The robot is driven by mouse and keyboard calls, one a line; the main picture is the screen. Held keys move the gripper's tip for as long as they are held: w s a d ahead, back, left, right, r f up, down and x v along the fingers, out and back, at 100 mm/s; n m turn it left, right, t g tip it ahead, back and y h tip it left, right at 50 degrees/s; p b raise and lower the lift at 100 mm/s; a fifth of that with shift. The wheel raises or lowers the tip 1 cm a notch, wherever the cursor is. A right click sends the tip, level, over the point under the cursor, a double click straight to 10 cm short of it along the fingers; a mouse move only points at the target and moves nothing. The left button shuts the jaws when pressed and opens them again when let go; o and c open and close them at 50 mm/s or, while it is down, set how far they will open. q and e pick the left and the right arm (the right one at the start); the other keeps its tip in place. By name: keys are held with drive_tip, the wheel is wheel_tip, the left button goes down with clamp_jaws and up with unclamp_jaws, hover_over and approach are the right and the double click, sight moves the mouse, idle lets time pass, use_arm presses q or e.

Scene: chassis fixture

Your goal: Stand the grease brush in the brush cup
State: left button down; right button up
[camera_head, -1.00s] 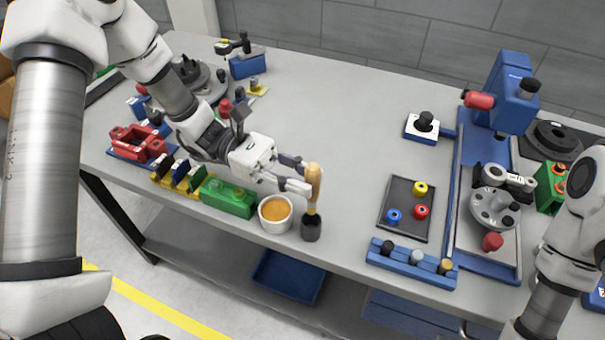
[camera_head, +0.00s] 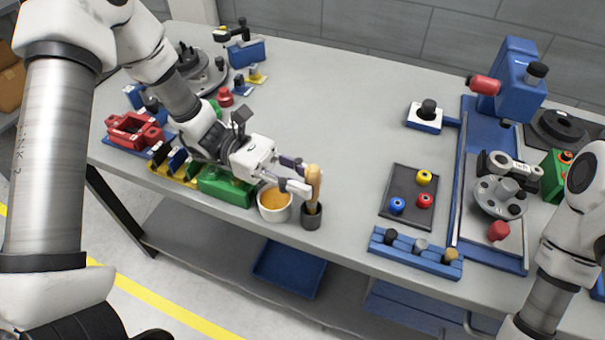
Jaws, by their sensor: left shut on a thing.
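The grease brush (camera_head: 313,182) has a light wooden handle and stands about upright. My left gripper (camera_head: 306,183) is shut on its handle from the left. The brush cup (camera_head: 311,219) is a small dark grey cup near the table's front edge. The brush's lower end is inside the cup's mouth, so its bristles are hidden. I cannot tell whether it touches the cup's bottom. My right arm comes in at the lower right, but its gripper is not in view.
A white pot (camera_head: 274,210) of orange grease stands just left of the cup. A green block (camera_head: 226,188) is left of that. The table's middle is clear.

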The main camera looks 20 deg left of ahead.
use_arm(q)
drive_tip(key=shift+f+b, duration=0.6)
drive_tip(key=shift+f, duration=0.55)
drive_tip(key=shift+s+d+f, duration=0.1)
drive_tip(key=shift+s+f, duration=0.05)
drive_tip(key=c, duration=0.9)
unclamp_jaws()
drive_tip(key=shift+s, duration=0.1)
wheel_tip(320, 180, up, 9)
drive_tip(key=p, duration=0.7)
drive_tip(key=shift+w+p, duration=0.25)
drive_tip(key=shift+p, duration=0.15)
